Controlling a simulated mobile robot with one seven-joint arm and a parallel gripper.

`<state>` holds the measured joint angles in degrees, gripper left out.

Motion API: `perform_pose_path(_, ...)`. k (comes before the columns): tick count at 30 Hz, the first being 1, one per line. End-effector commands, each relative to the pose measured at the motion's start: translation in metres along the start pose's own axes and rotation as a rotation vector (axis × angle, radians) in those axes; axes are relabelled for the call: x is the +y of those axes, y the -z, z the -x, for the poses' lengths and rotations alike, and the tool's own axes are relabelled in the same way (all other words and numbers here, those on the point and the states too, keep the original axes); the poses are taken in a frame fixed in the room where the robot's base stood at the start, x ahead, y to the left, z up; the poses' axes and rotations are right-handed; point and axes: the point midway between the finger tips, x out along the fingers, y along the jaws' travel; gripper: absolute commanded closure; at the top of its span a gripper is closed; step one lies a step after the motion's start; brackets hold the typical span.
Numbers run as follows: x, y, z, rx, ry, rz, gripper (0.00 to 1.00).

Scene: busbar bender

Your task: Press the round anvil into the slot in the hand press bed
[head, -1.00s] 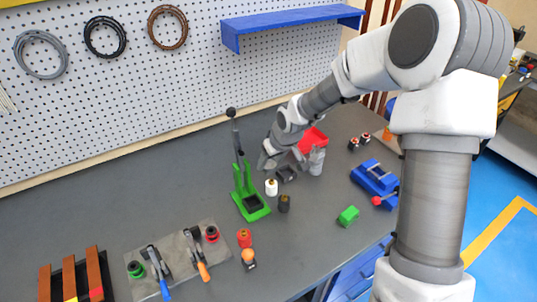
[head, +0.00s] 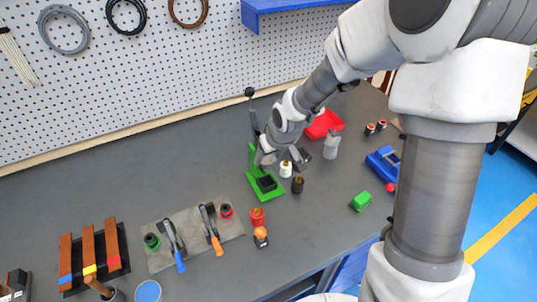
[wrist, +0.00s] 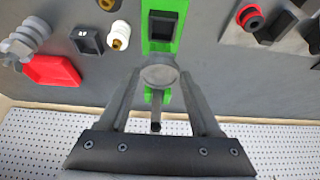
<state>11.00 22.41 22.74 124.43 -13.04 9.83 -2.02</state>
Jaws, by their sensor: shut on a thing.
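The green hand press (head: 270,192) stands on the bench with its black lever upright. The dark square slot in its bed (head: 267,183) is uncovered; the press bed also shows in the wrist view (wrist: 162,47), with the slot (wrist: 162,25) ahead of my fingertips. My gripper (head: 272,160) is just above the press, behind the slot. In the wrist view my gripper (wrist: 159,76) is shut on a grey round disc, the round anvil (wrist: 159,74), held flat between the fingertips. The anvil hides part of the press; its height above the bed is unclear.
A white bottle (head: 286,169) and a dark bottle (head: 298,185) stand close right of the press. A small black holder (wrist: 88,41) and a red bin (head: 324,124) lie beyond. A grey mat (head: 190,238) with tools lies left of the press.

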Motion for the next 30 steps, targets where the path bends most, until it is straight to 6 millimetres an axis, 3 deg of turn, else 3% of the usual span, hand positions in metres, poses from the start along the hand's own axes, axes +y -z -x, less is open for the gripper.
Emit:
perform_pose_path(8, 0.0, -0.002, -0.004, 0.001, 0.0, 0.001, 1.0)
perform_pose_path(24, 0.0, -0.022, -0.047, 0.001, 0.001, 0.001, 1.0)
perform_pose_path(30, 0.0, -0.025, -0.053, 0.002, 0.0, 0.0, 1.0)
